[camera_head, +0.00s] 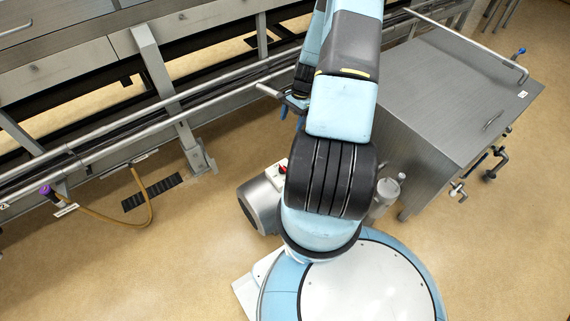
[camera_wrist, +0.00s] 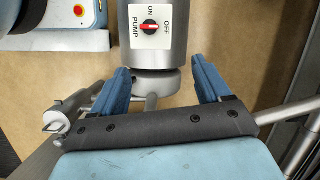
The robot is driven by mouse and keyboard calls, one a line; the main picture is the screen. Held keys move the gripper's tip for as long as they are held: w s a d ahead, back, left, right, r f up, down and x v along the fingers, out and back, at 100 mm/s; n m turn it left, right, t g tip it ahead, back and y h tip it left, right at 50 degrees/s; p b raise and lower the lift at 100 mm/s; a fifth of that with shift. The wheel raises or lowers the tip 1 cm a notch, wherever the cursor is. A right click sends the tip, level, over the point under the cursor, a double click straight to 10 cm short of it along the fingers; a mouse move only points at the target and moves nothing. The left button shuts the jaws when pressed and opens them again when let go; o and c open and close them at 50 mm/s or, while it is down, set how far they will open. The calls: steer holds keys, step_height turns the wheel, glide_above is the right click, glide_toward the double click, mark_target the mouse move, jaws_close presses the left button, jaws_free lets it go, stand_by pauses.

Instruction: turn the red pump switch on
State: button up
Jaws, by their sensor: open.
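The red pump switch (camera_wrist: 150,28) sits on a white plate marked ON, OFF and PUMP, on a grey cylindrical pump motor (camera_wrist: 150,58). In the wrist view its pale bar lies crosswise, towards the OFF side. In the head view the switch (camera_head: 283,169) shows as a small red spot on top of the motor (camera_head: 260,202), partly hidden by my arm. My gripper (camera_wrist: 160,64) is open and empty, its blue fingers spread wide. The switch lies beyond the fingertips, between their lines, and nothing touches it. In the head view my gripper (camera_head: 291,113) is partly hidden by my arm.
A steel cabinet (camera_head: 450,90) with valves on its side stands right of my arm. A long steel frame with rails (camera_head: 120,140) runs along the left. A yellow hose (camera_head: 145,205) hangs there. A pale vessel (camera_head: 385,192) stands by the cabinet. Open floor lies at lower left.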

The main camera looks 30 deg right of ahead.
step_height(320, 180, down, 8)
steer(key=s+m+y, duration=0.1)
steer(key=s+m, duration=0.1)
steer(key=s, duration=0.1)
glide_toward(284, 167)
steer(key=x, duration=0.8)
steer(key=shift+w+f, duration=0.25)
steer(key=shift+w, duration=0.05)
steer(key=shift+c, duration=0.2)
steer(key=c, duration=0.9)
steer(key=shift+d, duration=0.2)
steer(key=shift+c, duration=0.6)
steer(key=shift+a, duration=0.15)
